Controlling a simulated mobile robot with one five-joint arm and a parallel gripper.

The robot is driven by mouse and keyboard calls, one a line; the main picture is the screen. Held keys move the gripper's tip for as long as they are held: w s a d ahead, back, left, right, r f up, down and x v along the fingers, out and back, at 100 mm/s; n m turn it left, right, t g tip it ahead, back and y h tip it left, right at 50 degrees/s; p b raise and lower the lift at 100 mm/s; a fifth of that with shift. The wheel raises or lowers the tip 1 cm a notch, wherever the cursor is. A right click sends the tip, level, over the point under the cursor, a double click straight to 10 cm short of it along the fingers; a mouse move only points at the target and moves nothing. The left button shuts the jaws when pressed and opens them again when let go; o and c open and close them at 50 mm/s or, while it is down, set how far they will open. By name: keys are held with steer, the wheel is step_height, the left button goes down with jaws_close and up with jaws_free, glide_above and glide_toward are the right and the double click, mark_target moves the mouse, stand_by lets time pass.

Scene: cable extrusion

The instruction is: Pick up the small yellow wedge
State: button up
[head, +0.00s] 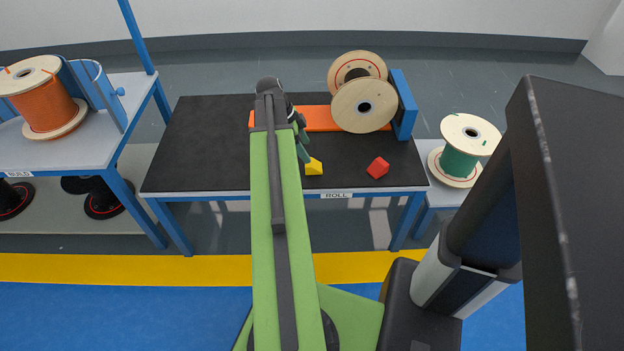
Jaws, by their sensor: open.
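The small yellow wedge (314,166) lies on the black top of the table marked ROLL (205,150), near its front edge. My green arm reaches out over the table, and my gripper (303,143) shows only partly at its far end, pointing down. It is just behind and to the left of the wedge in the picture. The gripper is open and nothing shows in it. The arm's end hides part of the fingers, so I cannot tell the height above the table or whether a finger touches the wedge.
A red block (378,168) lies to the right of the wedge. An orange bar (330,119), pale spool (364,104) and blue bracket (404,104) stand behind. A green-cable spool (460,150) is at right, an orange-cable spool (44,100) at left. The table's left part is clear.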

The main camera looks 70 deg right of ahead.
mark_target(313, 163)
steer(key=b+x, duration=0.1)
steer(key=x, duration=0.2)
steer(key=shift+r, duration=0.1)
steer(key=b+x, duration=0.5)
steer(key=shift+a+f, duration=0.2)
steer(key=shift+r, duration=0.15)
steer(key=c, duration=1.5)
